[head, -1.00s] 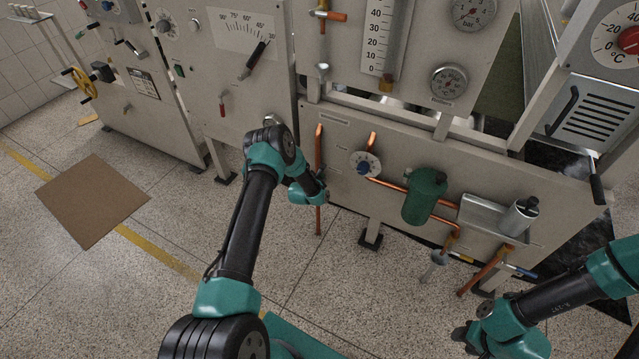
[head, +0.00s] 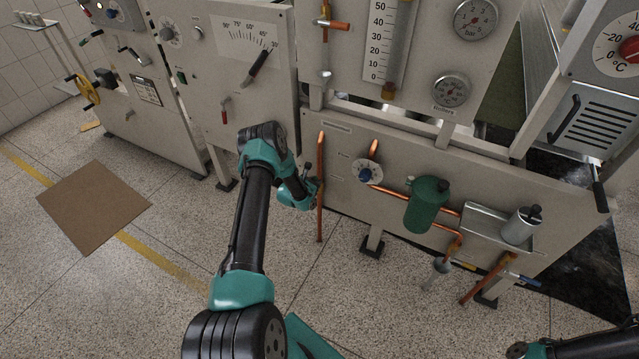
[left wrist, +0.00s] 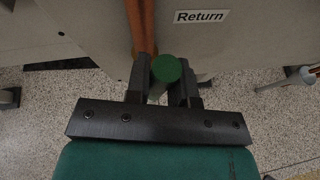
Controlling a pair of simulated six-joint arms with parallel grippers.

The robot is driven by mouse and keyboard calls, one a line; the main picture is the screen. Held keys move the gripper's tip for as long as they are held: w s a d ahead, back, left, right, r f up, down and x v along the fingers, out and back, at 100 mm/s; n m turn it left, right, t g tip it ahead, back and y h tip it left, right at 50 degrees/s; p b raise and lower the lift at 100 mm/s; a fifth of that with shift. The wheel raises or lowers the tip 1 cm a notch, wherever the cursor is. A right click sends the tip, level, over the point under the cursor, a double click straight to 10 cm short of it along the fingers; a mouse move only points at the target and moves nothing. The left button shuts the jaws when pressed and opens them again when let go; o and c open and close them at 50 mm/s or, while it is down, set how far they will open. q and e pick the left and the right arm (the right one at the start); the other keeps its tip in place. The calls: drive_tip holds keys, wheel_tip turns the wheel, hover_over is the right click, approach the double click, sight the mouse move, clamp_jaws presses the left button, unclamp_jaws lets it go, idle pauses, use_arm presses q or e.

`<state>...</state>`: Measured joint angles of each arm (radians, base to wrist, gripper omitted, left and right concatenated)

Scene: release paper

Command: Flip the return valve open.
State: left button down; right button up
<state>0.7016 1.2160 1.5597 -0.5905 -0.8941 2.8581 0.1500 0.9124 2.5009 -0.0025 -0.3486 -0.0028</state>
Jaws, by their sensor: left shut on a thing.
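The return valve's green-ended handle (left wrist: 166,68) sits between the two black fingers of my left gripper (left wrist: 164,80) in the left wrist view. The gripper is shut on it, just beside a copper pipe (left wrist: 141,25). A white "Return" label (left wrist: 201,16) is on the panel to the right. In the head view my left gripper (head: 312,189) is at the vertical copper pipe (head: 320,158) on the low panel's left side, and it mostly hides the valve. Only part of my right arm shows at the bottom right, and its jaws are unclear.
Right of the pipe, the low panel carries a white dial with a blue knob (head: 365,174), a green canister (head: 426,204) and a metal cylinder (head: 521,225). A blue-handled valve (head: 524,279) is low at the right. The floor in front is clear, with a cardboard sheet (head: 93,207) at left.

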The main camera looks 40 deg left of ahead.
use_arm(q)
drive_tip(key=c, duration=1)
unclamp_jaws()
drive_tip(key=v, duration=1.7)
drive_tip(key=shift+s, duration=0.2)
